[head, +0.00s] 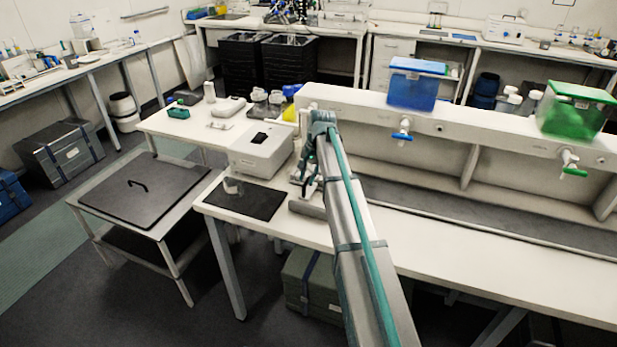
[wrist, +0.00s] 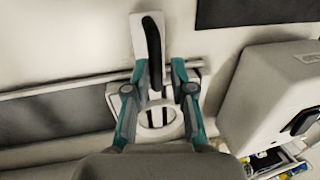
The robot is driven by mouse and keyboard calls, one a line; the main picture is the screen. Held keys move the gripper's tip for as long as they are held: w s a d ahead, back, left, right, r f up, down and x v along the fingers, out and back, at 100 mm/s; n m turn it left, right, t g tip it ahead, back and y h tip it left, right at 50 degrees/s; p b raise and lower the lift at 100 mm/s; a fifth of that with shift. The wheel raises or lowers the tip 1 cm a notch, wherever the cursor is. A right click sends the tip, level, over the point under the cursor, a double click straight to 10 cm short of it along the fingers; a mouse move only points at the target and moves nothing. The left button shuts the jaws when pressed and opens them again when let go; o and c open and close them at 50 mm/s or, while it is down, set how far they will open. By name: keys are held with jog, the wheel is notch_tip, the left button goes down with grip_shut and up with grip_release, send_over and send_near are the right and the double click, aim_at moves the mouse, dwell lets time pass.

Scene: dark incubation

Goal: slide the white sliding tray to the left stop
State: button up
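The white sliding tray (wrist: 138,38) shows in the wrist view as a white plate with a curved black handle (wrist: 153,50) standing on it. A white part with a round ring lies just below it, between my fingers. My gripper (wrist: 160,68) is open, with its fingertips on either side of the handle's lower end. I see a gap on the right side; whether the left finger touches is unclear. In the head view my gripper (head: 303,188) is at the bench beside the white box, and my arm hides most of the tray.
A white box-shaped device (head: 262,150) stands left of my gripper; it is at the right in the wrist view (wrist: 275,95). A dark mat (head: 245,201) lies on the bench in front of it. A long grey strip (head: 470,215) runs right under the shelf with blue (head: 413,90) and green (head: 572,115) tanks.

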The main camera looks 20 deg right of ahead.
jog(key=shift+o, duration=1.1)
jog(key=shift+w+a, duration=0.1)
jog(key=v, duration=1.2)
jog(key=shift+o, duration=0.5)
jog(key=shift+f, duration=0.1)
dwell(1.0)
